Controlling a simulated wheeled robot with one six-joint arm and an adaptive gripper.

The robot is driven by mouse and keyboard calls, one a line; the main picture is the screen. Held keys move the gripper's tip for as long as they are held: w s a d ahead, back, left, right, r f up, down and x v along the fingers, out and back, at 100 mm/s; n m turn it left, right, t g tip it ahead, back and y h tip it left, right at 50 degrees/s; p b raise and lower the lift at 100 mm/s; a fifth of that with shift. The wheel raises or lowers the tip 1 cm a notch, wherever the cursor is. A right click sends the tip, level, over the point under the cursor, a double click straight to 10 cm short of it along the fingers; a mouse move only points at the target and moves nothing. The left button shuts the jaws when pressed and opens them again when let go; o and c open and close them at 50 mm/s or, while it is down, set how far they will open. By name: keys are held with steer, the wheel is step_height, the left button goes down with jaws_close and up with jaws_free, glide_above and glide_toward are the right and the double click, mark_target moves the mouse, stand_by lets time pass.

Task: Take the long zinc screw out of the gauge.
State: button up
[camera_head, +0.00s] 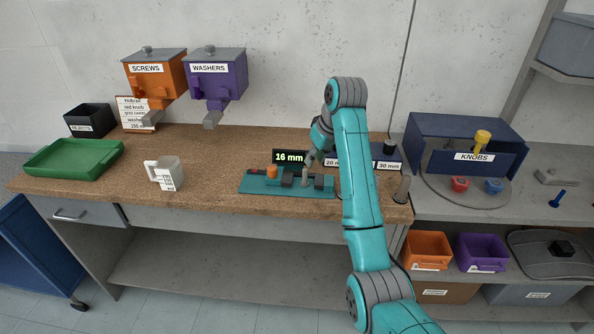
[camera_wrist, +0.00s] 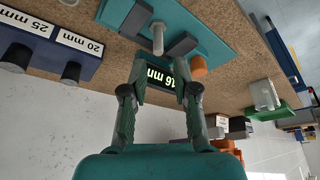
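The gauge is a teal plate (camera_head: 262,189) on the wooden bench, with dark jaw blocks (camera_head: 287,181), an orange knob (camera_head: 271,171) and a display (camera_head: 289,157) reading 16 mm. In the wrist view, the grey zinc screw (camera_wrist: 157,38) stands between two dark jaws on the teal plate (camera_wrist: 205,38). My gripper (camera_wrist: 160,62) is open and empty. Its fingertips lie to either side of the screw's line, short of it in the picture. In the head view, my gripper (camera_head: 309,160) is over the right part of the gauge, and my arm hides some of that area.
A white mug (camera_head: 166,174), green tray (camera_head: 75,158) and black bin (camera_head: 88,120) are on the left. Screws (camera_head: 152,75) and washers (camera_head: 215,78) dispensers hang above. Bench between mug and gauge is clear.

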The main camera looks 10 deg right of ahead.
mark_target(306, 170)
steer(key=x, duration=0.5)
steer(key=w+x, duration=0.1)
steer(key=x, duration=0.4)
steer(key=shift+w+f, duration=0.1)
steer(key=shift+w, duration=0.1)
steer(key=shift+a, duration=0.1)
jaws_close()
